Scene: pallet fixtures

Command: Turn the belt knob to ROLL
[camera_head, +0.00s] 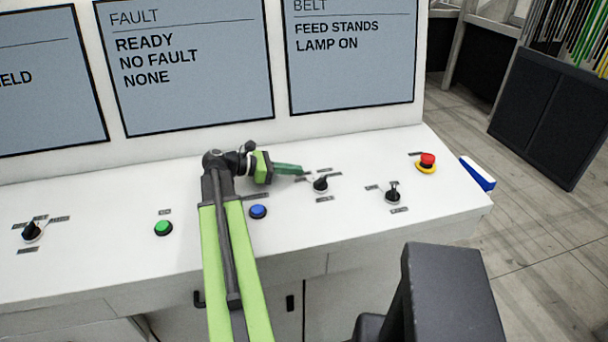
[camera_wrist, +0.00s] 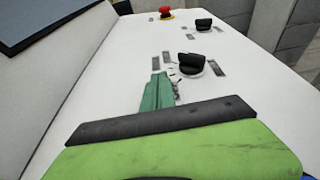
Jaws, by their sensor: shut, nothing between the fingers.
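A black knob (camera_head: 320,184) stands on the white console's sloping top below the screen headed BELT (camera_head: 352,38). Several small label plates surround it; their words are too small to read, so I cannot tell which position is ROLL. In the wrist view the same knob (camera_wrist: 191,64) is just right of and beyond my fingertips. My gripper (camera_head: 302,171) is shut and empty, its green fingers pointing right, just left of the knob. In the wrist view my gripper (camera_wrist: 161,76) appears close to the knob's left plate; I cannot tell if it touches.
Another black knob (camera_head: 392,195) stands to the right, with a red emergency button (camera_head: 427,162) beyond it. A blue button (camera_head: 258,211) and a green button (camera_head: 163,228) lie left. A third knob (camera_head: 32,231) is far left. The BELT screen reads FEED STANDS, LAMP ON.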

